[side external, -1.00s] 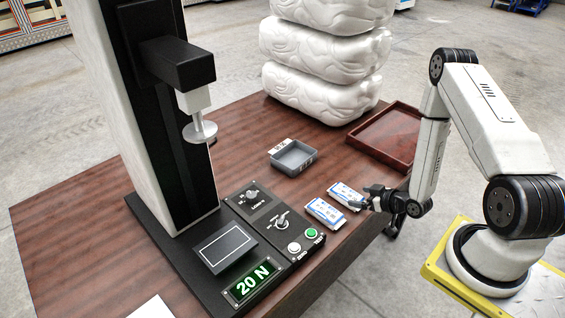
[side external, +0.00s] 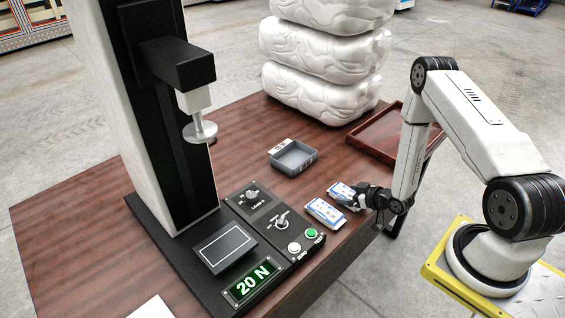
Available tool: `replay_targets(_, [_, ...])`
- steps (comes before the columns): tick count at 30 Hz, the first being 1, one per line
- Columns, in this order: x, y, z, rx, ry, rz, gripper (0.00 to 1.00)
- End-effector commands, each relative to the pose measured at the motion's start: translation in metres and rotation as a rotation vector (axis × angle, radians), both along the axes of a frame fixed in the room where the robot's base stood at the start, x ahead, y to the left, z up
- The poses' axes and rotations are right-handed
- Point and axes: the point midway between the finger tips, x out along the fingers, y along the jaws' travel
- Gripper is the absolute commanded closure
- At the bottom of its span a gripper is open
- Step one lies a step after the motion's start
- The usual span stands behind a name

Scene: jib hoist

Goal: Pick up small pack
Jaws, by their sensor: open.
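Two small white and blue packs lie on the brown table near its right edge. The nearer pack (side external: 325,212) lies flat and fully visible beside the control panel. The farther pack (side external: 342,192) lies just behind it, its right end partly hidden by my gripper (side external: 359,199). My gripper is low over the table at the right end of the farther pack, with its fingers pointing left toward the packs. It is open. I cannot tell whether the fingers touch a pack.
A test machine with a round press head (side external: 200,131) stands left, with a control panel (side external: 279,222) and a display (side external: 250,281) reading 20 N. A small grey tray (side external: 292,158) sits mid-table. A red-brown tray (side external: 372,142) and stacked white bales (side external: 322,62) stand behind.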

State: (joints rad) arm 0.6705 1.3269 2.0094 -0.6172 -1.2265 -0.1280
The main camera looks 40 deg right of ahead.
Motion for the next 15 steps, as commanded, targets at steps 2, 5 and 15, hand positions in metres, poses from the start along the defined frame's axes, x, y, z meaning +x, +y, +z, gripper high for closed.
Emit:
replay_targets(2, [-0.0002, 0.0001, 0.0001, 0.0, 0.0, 0.0, 0.0])
replay_targets(5, [-0.0002, 0.0001, 0.0001, 0.0, 0.0, 0.0, 0.0])
replay_targets(15, [-0.0003, 0.0001, 0.0001, 0.0, 0.0, 0.0, 0.78])
